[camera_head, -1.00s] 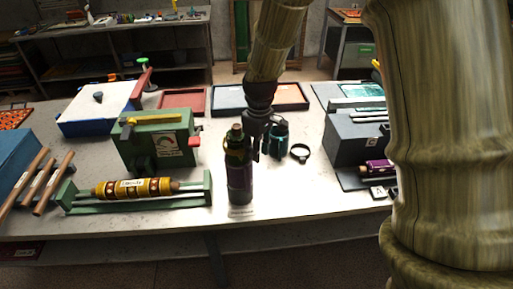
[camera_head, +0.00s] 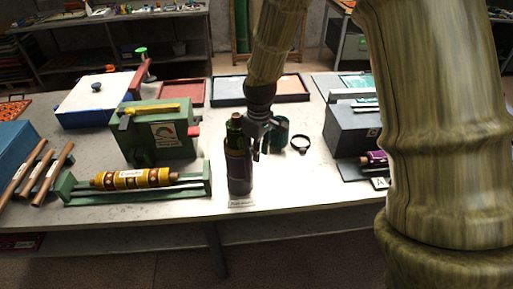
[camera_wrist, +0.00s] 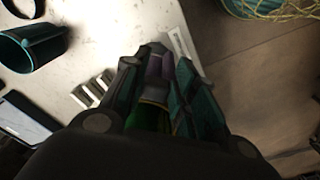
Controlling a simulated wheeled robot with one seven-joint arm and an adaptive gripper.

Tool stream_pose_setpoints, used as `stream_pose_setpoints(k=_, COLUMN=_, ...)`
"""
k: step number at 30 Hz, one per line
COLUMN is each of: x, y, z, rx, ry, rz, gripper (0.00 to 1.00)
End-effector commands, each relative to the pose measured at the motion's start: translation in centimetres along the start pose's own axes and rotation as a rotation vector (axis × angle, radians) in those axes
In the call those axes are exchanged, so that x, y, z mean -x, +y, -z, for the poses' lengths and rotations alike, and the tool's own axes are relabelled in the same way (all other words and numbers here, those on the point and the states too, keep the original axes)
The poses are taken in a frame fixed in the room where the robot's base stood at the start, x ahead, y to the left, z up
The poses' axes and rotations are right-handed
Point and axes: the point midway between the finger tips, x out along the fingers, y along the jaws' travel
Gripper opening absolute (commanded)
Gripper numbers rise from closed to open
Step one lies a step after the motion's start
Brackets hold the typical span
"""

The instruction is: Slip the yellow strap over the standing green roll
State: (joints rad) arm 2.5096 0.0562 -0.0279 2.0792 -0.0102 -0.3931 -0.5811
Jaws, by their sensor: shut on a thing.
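The green roll (camera_head: 235,132) stands upright near the table's front edge, its lower part inside a dark purple sleeve or holder (camera_head: 240,178). My gripper (camera_head: 256,150) hangs just right of the roll's upper part, fingers down. In the wrist view, the roll's green side (camera_wrist: 148,118) shows between the two dark teal fingers, with purple beyond. A thin yellowish band, apparently the yellow strap (camera_wrist: 154,101), crosses the roll between the fingers, which are shut on it. My fingers hide much of the strap, so I cannot tell whether it fully encircles the roll.
A teal cylinder (camera_head: 281,128) and a black ring (camera_head: 300,143) are right of my gripper. A green box (camera_head: 160,140) and a yellow roller on a rack (camera_head: 132,179) stand left. A grey box (camera_head: 348,130) is at right. A small label (camera_head: 241,204) lies before the roll.

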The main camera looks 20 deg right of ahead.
Motion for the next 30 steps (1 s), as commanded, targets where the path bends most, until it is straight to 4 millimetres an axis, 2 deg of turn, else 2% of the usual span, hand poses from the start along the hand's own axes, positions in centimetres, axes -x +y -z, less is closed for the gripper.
stream_pose_setpoints(k=4, x=0.0, y=0.0, z=0.0, rx=0.0, ry=0.0, rz=0.0, gripper=0.11)
stream_pose_setpoints(k=5, x=0.0, y=0.0, z=0.0, rx=0.0, ry=0.0, rz=0.0, gripper=0.33)
stream_pose_setpoints(k=8, x=0.0, y=0.0, z=0.0, rx=0.0, ry=0.0, rz=0.0, gripper=0.51)
stream_pose_setpoints(k=9, x=0.0, y=0.0, z=0.0, rx=0.0, ry=0.0, rz=0.0, gripper=0.53)
stream_pose_setpoints(k=20, x=0.3, y=0.0, z=0.0, rx=0.0, ry=0.001, rz=-0.001, gripper=0.53)
stream_pose_setpoints(k=25, x=2.0, y=0.0, z=0.1, rx=0.0, ry=0.002, rz=-0.001, gripper=0.53)
stream_pose_setpoints(k=30, x=4.7, y=0.1, z=0.1, rx=0.0, ry=0.003, rz=-0.002, gripper=0.53)
